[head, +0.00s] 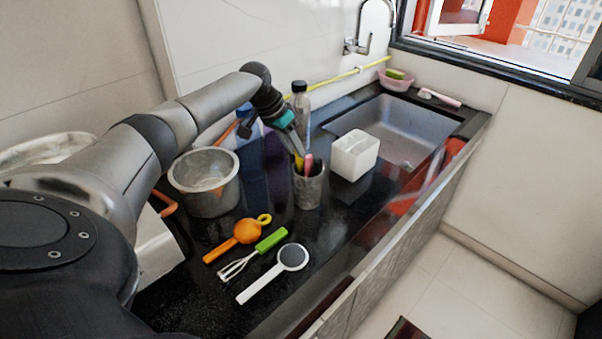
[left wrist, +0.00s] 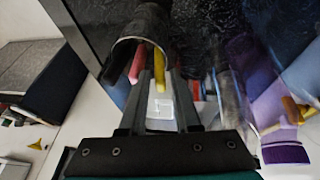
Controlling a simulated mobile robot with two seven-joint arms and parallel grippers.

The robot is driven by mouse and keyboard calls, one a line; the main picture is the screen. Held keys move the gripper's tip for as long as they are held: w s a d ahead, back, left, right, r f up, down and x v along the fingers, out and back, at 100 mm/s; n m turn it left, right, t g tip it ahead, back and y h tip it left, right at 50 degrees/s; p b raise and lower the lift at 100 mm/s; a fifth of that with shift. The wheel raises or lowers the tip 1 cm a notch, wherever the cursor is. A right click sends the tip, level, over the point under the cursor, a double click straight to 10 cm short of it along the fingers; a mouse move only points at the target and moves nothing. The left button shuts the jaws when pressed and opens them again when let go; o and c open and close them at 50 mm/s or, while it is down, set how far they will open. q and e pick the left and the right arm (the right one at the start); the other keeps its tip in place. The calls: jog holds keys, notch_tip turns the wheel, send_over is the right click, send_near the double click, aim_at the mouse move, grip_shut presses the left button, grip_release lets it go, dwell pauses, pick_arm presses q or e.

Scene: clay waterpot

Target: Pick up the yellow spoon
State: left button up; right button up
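The yellow spoon (head: 299,163) stands in a grey cup (head: 308,190) beside a pink-handled utensil (head: 308,164). Only its upper part shows; the rest is hidden in the cup. My left gripper (head: 298,147) is just above the cup opening, tilted down at the handles. In the left wrist view the yellow spoon (left wrist: 160,62) lies in line with the gap between the fingertips (left wrist: 160,82), and the pink handle (left wrist: 137,66) is to its left. The fingers are apart, and I see no firm hold on the spoon. My right gripper is not in view.
A metal pot (head: 205,184) stands left of the cup, a bottle (head: 300,105) behind it, and a white block (head: 354,156) to its right by the sink (head: 410,125). An orange utensil (head: 247,231), a green-handled whisk (head: 270,240) and a white utensil (head: 272,275) lie in front.

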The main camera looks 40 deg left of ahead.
pick_arm(q)
jog(key=shift+w+f, duration=0.15)
jog(key=shift+f, duration=0.2)
grip_shut()
dwell(1.2)
